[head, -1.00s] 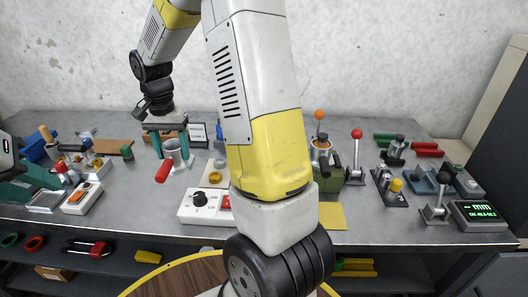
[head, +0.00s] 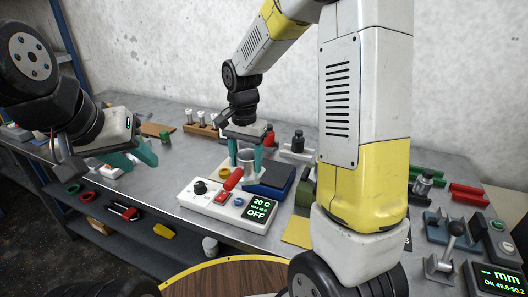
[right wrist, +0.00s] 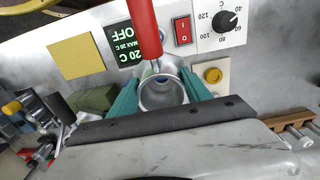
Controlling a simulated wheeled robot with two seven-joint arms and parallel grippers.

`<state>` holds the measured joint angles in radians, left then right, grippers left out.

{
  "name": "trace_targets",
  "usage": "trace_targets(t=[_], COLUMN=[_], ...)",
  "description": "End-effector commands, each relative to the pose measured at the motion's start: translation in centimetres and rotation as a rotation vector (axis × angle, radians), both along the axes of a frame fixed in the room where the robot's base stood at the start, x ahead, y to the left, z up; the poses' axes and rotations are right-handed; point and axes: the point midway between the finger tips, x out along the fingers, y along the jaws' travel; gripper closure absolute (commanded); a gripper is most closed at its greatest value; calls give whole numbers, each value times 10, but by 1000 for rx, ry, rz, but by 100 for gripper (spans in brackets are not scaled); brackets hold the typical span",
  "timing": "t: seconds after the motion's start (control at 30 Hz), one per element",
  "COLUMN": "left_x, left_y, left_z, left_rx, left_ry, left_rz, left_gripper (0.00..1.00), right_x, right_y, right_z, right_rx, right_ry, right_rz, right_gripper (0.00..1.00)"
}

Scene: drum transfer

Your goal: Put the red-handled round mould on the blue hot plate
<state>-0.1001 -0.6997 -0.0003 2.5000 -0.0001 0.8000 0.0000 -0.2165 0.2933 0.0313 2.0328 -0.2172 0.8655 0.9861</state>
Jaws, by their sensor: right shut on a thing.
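The round metal mould (head: 247,159) with its red handle (head: 233,180) is between the teal fingers of my right gripper (head: 246,153), which is shut on it. The handle points toward the front left, over the white control unit. The blue hot plate (head: 274,181) lies just right of the mould, behind the unit's display. In the right wrist view the open-topped mould (right wrist: 161,92) sits upright between both fingers, with the red handle (right wrist: 143,25) toward the display. I cannot tell its exact height. My left gripper (head: 132,158) is open and empty at the left.
The white control unit (head: 205,203) has a knob, a red switch and a display reading 20 C, OFF. A yellow pad (head: 298,232) lies right of it. A wooden rack of vials (head: 200,128) and a red bottle stand behind.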

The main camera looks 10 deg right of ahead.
Motion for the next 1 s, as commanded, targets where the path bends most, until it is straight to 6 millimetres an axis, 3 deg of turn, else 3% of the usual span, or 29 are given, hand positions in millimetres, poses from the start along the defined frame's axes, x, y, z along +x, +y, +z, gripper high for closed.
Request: trace_targets(t=[0.2,0.4,0.63,0.87,1.0], left_x=[0,0,0,0,0], left_y=[0,0,0,0,0], left_z=[0,0,0,0,0], left_rx=[0,0,0,0,0], left_ry=[0,0,0,0,0], left_rz=[0,0,0,0,0], left_gripper=[64,64,64,64,64], right_x=[37,61,68,67,68], right_y=[-45,-74,-83,-83,-83], right_z=[-5,-9,-14,-42,-44], right_rx=[1,0,1,0,0], right_ry=[-1,-1,1,2,-1], right_rz=[-6,-3,1,0,0], right_gripper=[100,100,100,100,100])
